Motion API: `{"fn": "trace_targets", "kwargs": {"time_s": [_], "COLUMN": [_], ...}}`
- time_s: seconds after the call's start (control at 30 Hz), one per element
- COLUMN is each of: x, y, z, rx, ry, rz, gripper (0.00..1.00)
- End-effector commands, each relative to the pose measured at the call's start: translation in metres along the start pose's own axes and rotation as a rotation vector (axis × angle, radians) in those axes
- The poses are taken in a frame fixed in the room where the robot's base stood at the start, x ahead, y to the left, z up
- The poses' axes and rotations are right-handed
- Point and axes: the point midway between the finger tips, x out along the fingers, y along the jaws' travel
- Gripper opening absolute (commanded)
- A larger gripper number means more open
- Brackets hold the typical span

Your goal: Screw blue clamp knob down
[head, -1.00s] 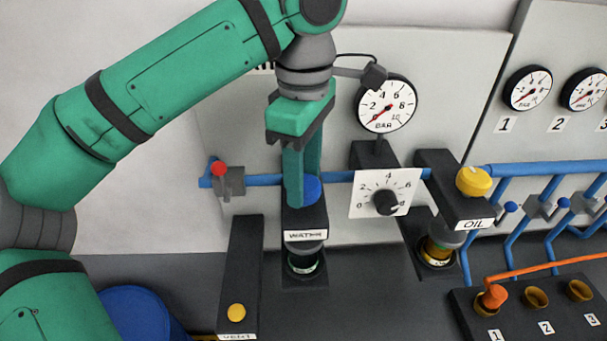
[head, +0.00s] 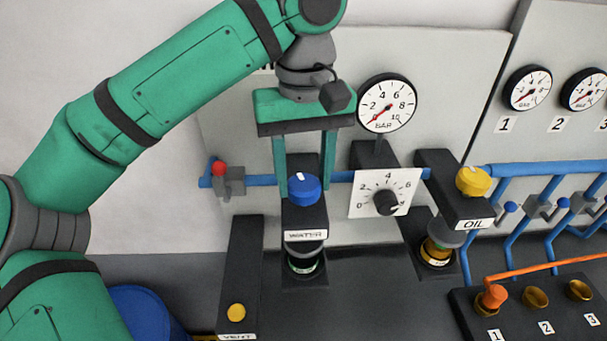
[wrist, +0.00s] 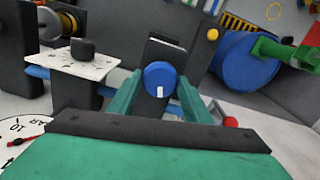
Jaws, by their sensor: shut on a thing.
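The blue clamp knob (head: 304,190) sits on top of the black block labelled WATER (head: 304,218), with a white mark on its top. In the wrist view the knob (wrist: 160,78) is in the middle, its white mark pointing down the picture. My gripper (head: 305,187) points down from above and is shut on the knob, one green finger on each side of it. The two fingers also show around the knob in the wrist view (wrist: 159,90). Below the block is a dark cylindrical part (head: 304,259); whether the clamp presses on it cannot be told.
A BAR gauge (head: 386,104) and a white dial plate (head: 368,204) with a black knob stand close on the right. The OIL clamp with its yellow knob (head: 473,181) is farther right. The VENT block (head: 238,275) and a red-knobbed valve (head: 219,169) are on the left.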

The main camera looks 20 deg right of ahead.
Motion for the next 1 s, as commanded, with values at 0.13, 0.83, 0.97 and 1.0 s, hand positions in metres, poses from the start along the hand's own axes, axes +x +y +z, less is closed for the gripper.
{"fn": "trace_targets", "kwargs": {"time_s": [0.13,0.83,0.97,1.0], "x": [-0.0002,-0.0004,-0.0004,-0.0004], "y": [-0.0003,0.0001,0.0002,0.0002], "z": [-0.0004,-0.0005,-0.0005,-0.0005], "rx": [0.113,0.340,0.340,0.340], "ry": [0.001,0.001,0.002,0.002], "rz": [0.000,0.001,0.001,0.001], "gripper": [0.22,0.22,0.22,0.22]}}
